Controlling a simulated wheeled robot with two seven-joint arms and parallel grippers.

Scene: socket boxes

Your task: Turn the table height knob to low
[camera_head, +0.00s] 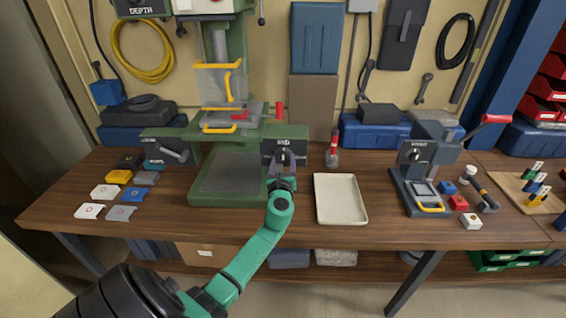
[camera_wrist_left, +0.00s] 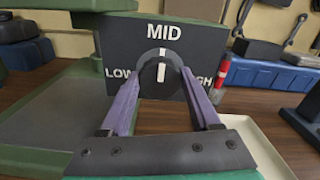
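The table height knob (camera_wrist_left: 161,75) is a dark round dial on a dark panel (camera_wrist_left: 200,42) lettered LOW, MID and HIGH. Its white mark stands upright, in line with MID. The panel also shows in the head view (camera_head: 270,147), at the right side of the green drill press. My left gripper (camera_wrist_left: 161,88) is at the dial, with one purple finger on each side of it. The fingers are spread about as wide as the dial; I cannot tell whether they touch it. The left gripper in the head view (camera_head: 283,160) covers most of the dial. My right gripper is not in view.
A cream tray (camera_head: 340,220) lies right of the panel, with a red-topped bottle (camera_head: 333,150) behind it. A second press (camera_head: 428,160) stands further right. Coloured tiles (camera_head: 105,191) lie at the left. The green drill press (camera_head: 205,133) rises just left of the gripper.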

